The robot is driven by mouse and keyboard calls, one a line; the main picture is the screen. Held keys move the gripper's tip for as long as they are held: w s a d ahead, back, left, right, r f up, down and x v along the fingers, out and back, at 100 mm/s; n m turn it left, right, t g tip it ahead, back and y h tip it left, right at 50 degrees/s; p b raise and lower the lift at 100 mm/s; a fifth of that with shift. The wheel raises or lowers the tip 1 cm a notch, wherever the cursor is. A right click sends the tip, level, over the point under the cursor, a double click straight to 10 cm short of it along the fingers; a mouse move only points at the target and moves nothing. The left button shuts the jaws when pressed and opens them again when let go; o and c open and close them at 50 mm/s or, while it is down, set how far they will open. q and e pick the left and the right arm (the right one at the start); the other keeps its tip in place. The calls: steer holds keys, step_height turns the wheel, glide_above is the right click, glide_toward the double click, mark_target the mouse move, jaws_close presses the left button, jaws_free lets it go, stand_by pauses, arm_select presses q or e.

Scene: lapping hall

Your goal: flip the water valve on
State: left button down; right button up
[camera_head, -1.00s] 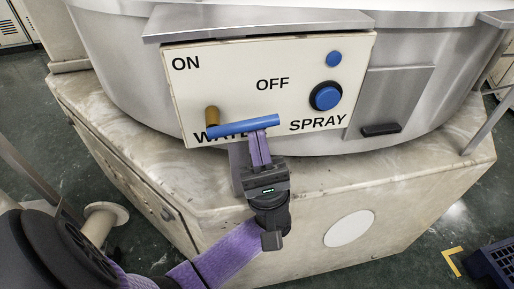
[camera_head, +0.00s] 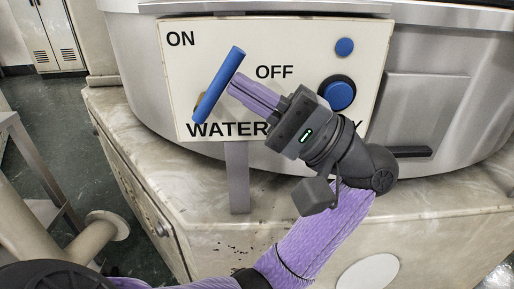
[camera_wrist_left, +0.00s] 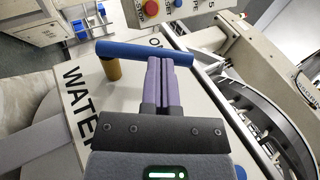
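The water valve's blue bar handle (camera_head: 219,84) is on the cream panel (camera_head: 290,38), above the WATER label. It slants steeply, its upper end between the ON and OFF labels. Its brass stem (camera_head: 199,101) shows partly behind the lower end; it shows better in the left wrist view (camera_wrist_left: 111,69). My left gripper (camera_head: 236,86) has its purple fingers together, with nothing between them. Its tips are at the right side of the handle and seem to touch it. In the left wrist view the tips (camera_wrist_left: 160,62) meet the blue bar (camera_wrist_left: 140,52). My right gripper is not in view.
A large blue button (camera_head: 339,93) and a small blue one (camera_head: 344,47) sit on the panel's right side. My left gripper and wrist cover part of the SPRAY label. A stone-look base (camera_head: 160,150) juts out below the panel. A grey post (camera_head: 237,175) stands under it.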

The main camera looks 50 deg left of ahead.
mark_target(232, 71)
arm_select(q)
steer(key=shift+s+a+r+n+t+h+b, duration=0.2)
steer(key=shift+s+a+r+h+b, duration=0.15)
steer(key=shift+r+h, duration=0.25)
steer(key=shift+s+a+r+n+t+h+b, duration=0.25)
steer(key=shift+s+r+h+b, duration=0.15)
steer(key=shift+r+h, duration=0.15)
steer(key=shift+s+a, duration=0.1)
steer(key=shift+a, duration=0.05)
steer(key=shift+r, duration=0.2)
